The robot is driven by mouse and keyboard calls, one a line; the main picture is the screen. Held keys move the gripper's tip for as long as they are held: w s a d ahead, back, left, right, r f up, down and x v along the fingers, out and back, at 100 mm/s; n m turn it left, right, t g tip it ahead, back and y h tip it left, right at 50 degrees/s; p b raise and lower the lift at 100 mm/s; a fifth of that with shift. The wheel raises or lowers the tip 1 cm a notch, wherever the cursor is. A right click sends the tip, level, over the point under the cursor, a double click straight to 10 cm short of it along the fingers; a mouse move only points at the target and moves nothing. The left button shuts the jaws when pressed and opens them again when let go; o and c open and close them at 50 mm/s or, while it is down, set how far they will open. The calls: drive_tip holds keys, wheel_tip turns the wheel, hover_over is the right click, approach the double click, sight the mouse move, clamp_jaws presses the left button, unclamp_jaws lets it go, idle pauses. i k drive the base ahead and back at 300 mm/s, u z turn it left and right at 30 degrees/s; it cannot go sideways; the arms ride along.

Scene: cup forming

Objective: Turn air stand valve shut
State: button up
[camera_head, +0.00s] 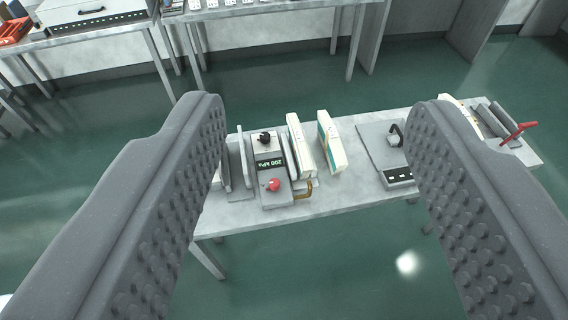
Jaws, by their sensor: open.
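The air stand (268,165) appears to be the small grey box on the narrow table, with a display that reads 200 kPa upside down. A black knob (265,138) sits at its far end and a round red knob (273,184) at its near end. I cannot tell for sure which part is the valve. My gripper (318,112) is wide open and empty. Its two studded fingers frame the stand from well above, touching nothing.
The narrow table (235,217) also holds upright white boxes (331,142) right of the stand, a grey plate device (382,150), and a red-handled device (518,131) at far right. Grey plates stand close at the stand's left. More tables stand behind; green floor is open in front.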

sight(275, 183)
drive_tip(key=k, duration=0.55)
drive_tip(key=z, duration=0.4)
drive_tip(key=i, duration=1.5)
drive_tip(key=u, duration=0.35)
